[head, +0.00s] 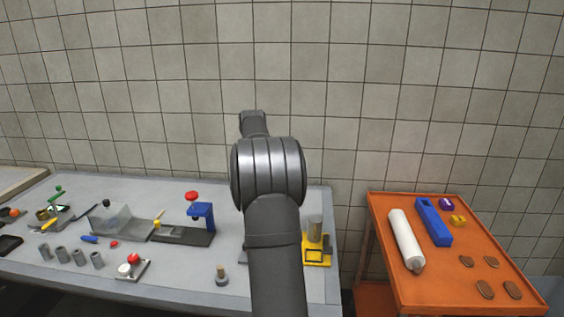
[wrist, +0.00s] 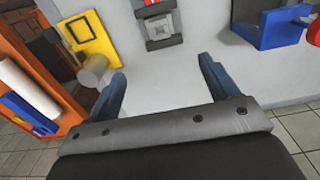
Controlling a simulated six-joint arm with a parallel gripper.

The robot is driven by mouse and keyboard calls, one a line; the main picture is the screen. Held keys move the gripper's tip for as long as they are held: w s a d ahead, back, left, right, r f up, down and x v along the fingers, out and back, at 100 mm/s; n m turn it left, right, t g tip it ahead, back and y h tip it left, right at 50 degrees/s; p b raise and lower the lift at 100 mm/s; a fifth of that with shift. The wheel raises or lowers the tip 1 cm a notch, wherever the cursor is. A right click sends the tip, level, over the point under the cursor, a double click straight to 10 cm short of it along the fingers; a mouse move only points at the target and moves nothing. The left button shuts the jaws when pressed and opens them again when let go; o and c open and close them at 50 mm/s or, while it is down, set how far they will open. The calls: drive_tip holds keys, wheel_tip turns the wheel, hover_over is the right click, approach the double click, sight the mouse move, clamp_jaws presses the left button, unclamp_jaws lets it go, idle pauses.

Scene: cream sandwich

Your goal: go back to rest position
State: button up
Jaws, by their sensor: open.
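My gripper (wrist: 162,90) shows in the wrist view with its two blue-grey fingers spread wide apart. It is open and nothing is between the fingers. It hangs above the bare grey table (wrist: 165,85), apart from the things there. In the head view my arm stands up through the middle of the picture and hides part of the table. The gripper itself cannot be made out in that view.
An orange table (head: 385,207) at right bears a white roll (head: 405,238), a blue block (head: 433,222) and several brown cookies.

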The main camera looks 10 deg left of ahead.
wheel_tip(320, 180, down, 15)
drive_tip(key=shift+f, duration=0.15)
idle(0.4)
